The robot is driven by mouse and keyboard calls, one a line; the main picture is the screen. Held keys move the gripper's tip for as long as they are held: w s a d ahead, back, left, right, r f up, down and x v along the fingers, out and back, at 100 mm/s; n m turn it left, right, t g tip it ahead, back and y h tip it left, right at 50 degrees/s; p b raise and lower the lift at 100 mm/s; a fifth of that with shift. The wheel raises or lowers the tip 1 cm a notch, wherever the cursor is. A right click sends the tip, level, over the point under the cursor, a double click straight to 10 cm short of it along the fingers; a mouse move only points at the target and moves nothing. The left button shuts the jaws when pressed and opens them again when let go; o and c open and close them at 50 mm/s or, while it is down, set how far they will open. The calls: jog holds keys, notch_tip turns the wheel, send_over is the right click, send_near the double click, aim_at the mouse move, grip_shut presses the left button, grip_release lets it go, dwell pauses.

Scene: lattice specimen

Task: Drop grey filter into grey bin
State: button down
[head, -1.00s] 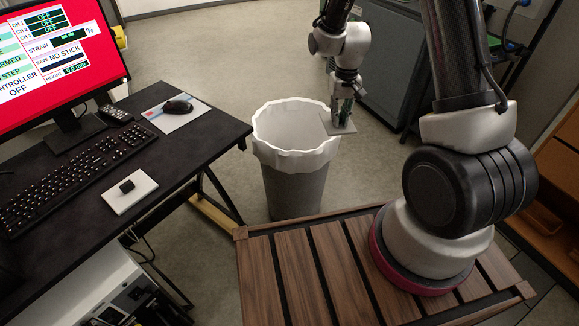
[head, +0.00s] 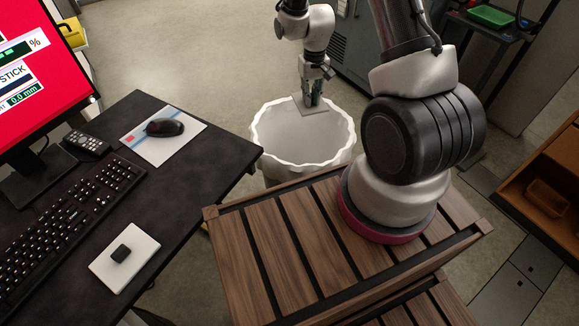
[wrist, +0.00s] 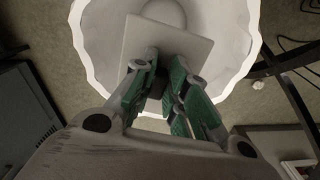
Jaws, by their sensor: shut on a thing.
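The grey filter (head: 309,107) is a flat square plate. My gripper (head: 313,97) is shut on it and points down. In the wrist view my green-padded gripper (wrist: 165,92) holds the filter (wrist: 150,42), which has a round raised part on it. The grey bin (head: 278,163) has a white liner over its rim and stands on the floor behind my wooden deck. The filter is over the bin's opening in both views, near the far side of the rim in the head view. The wrist view shows the bin's lined rim (wrist: 92,75) around it.
A black desk (head: 177,187) with a keyboard (head: 65,225), a mouse (head: 165,127) and a monitor (head: 45,75) is left of the bin. A grey cabinet (head: 350,50) stands behind it. A brown shelf (head: 548,185) is at the right.

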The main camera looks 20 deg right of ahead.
jog(key=shift+w+f, duration=0.2)
jog(key=shift+f, duration=2.8)
jog(key=c, duration=1.3)
grip_release()
jog(key=shift+c, duration=0.2)
jog(key=shift+r, duration=0.1)
notch_tip(320, 180, up, 12)
jog(key=shift+f, duration=0.1)
